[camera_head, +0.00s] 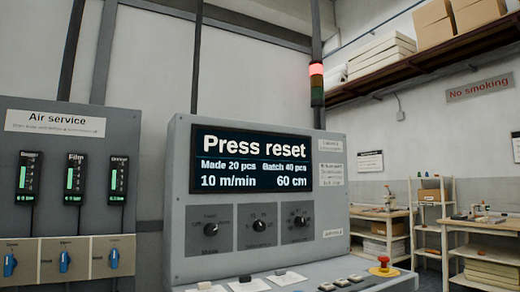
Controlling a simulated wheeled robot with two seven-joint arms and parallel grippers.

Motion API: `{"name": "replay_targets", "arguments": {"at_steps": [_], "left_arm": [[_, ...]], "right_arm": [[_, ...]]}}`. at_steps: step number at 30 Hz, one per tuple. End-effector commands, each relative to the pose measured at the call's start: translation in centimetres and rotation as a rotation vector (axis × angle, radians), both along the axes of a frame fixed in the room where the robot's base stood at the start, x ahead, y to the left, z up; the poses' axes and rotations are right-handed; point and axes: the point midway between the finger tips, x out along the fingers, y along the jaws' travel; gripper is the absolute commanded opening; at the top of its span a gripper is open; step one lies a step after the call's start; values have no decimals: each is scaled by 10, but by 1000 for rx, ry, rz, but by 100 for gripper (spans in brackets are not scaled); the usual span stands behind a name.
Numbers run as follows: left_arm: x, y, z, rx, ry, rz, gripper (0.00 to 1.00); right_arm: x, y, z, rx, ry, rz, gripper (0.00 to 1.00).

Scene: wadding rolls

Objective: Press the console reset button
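The grey console (180,200) stands in the middle of the head view. Its screen (250,160) reads "Press reset", with "Made 20 pcs", "Batch 40 pcs", "10 m/min" and "60 cm". Below the screen are three black rotary knobs. Neither gripper is in view.
A red mushroom button (383,260) on a yellow base sits at the desk's right end. A signal tower (316,84) glows red. The air service panel (70,160) with blue valve handles stands left. Workbenches (485,228) and shelves are at the right.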

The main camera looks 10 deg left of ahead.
Motion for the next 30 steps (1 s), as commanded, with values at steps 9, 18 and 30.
{"name": "replay_targets", "arguments": {"at_steps": [9, 18, 30], "left_arm": [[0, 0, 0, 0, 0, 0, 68], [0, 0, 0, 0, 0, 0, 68], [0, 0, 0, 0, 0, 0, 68]], "right_arm": [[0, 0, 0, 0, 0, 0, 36], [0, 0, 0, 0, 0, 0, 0], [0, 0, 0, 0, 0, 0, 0]]}}
